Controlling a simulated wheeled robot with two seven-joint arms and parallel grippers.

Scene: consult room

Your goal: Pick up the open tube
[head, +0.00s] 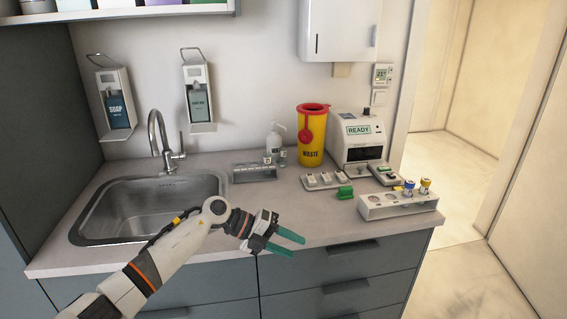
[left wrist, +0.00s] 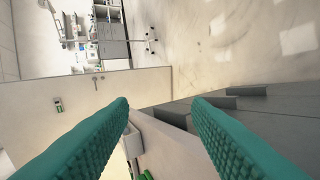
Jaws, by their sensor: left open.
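My left gripper (head: 298,247) is open and empty over the counter's front edge, its teal fingers pointing right. In the left wrist view the two fingers (left wrist: 158,102) stand apart with nothing between them. A white rack (head: 400,209) stands on the right of the counter, to the right of my gripper. A blue-capped tube (head: 408,187) and a yellow-capped tube (head: 425,186) stand upright at its right end. Which tube is open I cannot tell; no uncapped tube shows clearly. My right gripper is out of view.
A grey rack (head: 254,174) stands by the sink (head: 150,210). A white tray (head: 322,181), a green object (head: 345,191), a yellow waste bin (head: 311,137) and a white machine (head: 357,137) stand further right. The counter's front middle is clear.

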